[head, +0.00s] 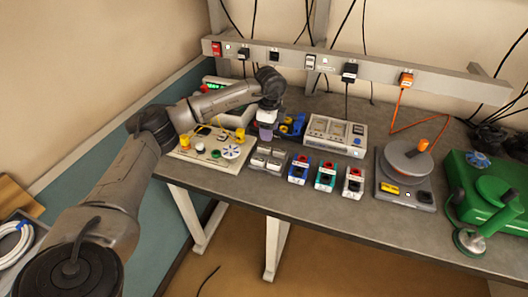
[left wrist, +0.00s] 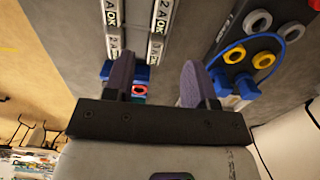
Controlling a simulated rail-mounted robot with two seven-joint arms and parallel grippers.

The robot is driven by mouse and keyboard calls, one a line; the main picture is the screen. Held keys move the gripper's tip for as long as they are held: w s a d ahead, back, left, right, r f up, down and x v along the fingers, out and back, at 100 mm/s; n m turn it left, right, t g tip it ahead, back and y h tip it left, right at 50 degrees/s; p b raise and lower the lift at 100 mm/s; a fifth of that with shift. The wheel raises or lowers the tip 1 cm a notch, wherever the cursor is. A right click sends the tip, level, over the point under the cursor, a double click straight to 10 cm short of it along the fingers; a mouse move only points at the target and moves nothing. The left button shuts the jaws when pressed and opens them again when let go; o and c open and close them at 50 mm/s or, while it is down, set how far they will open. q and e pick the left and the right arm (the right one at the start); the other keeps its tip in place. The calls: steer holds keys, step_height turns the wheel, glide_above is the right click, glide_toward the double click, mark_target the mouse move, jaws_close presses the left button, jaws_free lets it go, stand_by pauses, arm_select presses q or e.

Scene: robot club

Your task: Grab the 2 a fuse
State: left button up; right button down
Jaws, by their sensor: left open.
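My left gripper (head: 266,132) is over the workbench, just behind a small grey block (head: 267,160) with pale tops. In the left wrist view its two purple-grey fingers (left wrist: 157,82) are spread, with nothing held between them. My right gripper is not in view.
A dark panel with yellow and grey rings (left wrist: 262,58) is close to the right finger. Blue, green and white socket blocks (head: 325,176) stand right of the grey block. A white meter unit (head: 335,136) is behind them. A board with knobs (head: 212,148) lies left.

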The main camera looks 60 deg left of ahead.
mark_target(267, 148)
arm_select(q)
steer(key=shift+f, duration=1.35)
steer(key=f, duration=0.2)
steer(key=f+b, duration=0.1)
steer(key=shift+s+a+f, duration=0.25)
steer(key=shift+s+f, duration=0.1)
steer(key=shift+f, duration=0.75)
steer(key=shift+c, duration=0.4)
jaws_close()
